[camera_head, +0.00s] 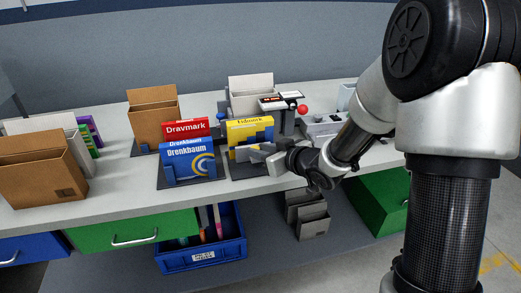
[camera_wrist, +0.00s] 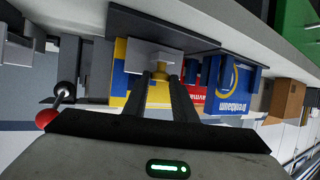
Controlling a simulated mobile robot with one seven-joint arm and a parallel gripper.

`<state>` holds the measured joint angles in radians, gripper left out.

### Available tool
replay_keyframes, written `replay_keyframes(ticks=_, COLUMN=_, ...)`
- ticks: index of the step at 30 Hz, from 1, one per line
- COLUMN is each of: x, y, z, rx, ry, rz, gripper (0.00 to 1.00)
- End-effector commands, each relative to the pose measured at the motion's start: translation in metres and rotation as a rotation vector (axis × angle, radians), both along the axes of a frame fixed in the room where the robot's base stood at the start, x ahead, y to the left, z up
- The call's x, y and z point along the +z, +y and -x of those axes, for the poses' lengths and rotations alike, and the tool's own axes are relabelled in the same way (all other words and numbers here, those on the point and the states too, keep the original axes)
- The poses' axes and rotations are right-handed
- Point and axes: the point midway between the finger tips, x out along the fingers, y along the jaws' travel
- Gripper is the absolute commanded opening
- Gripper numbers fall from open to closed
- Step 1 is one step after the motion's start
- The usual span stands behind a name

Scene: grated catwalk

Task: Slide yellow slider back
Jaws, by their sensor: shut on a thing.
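My gripper (camera_head: 260,154) reaches in from the right over the front of the workbench. In the wrist view its two dark fingers (camera_wrist: 162,80) are closed on a small yellow part, which I take to be the yellow slider (camera_wrist: 160,70). It sits against a light grey block (camera_wrist: 155,57). In the head view my gripper hides this part. A yellow box (camera_head: 250,130) stands in a dark holder just behind my gripper; it also shows in the wrist view (camera_wrist: 120,75). How far the slider sits along its travel cannot be told.
A blue box (camera_head: 188,162) and a red box (camera_head: 186,130) stand left of my gripper. A control box with a red ball-topped lever (camera_head: 302,109) stands behind. Brown cardboard holders (camera_head: 42,170) are at far left. Bare bench top (camera_head: 115,195) shows along the front edge.

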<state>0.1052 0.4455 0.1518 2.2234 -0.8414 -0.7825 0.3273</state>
Motion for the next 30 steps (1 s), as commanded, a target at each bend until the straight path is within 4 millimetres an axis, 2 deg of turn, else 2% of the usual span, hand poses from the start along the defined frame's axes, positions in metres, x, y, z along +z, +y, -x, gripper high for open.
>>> replay_keyframes(ticks=1, x=-0.003, y=0.001, z=0.003, rx=0.003, ry=0.007, rz=0.002, gripper=0.02)
replay_keyframes(ticks=2, x=-0.003, y=0.001, z=0.003, rx=0.003, ry=0.007, rz=0.002, gripper=0.28)
replay_keyframes(ticks=4, x=-0.003, y=0.001, z=0.003, rx=0.004, ry=0.006, rz=0.003, gripper=0.4)
replay_keyframes(ticks=5, x=-0.003, y=0.001, z=0.002, rx=0.004, ry=0.006, rz=0.003, gripper=0.42)
replay_keyframes(ticks=17, x=0.003, y=-0.005, z=0.007, rx=0.001, ry=0.003, rz=0.002, gripper=0.42)
replay_keyframes(ticks=23, x=0.019, y=-0.028, z=0.034, rx=-0.003, ry=0.004, rz=0.003, gripper=0.42)
replay_keyframes(ticks=30, x=0.043, y=-0.063, z=0.078, rx=-0.004, ry=0.004, rz=0.004, gripper=0.42)
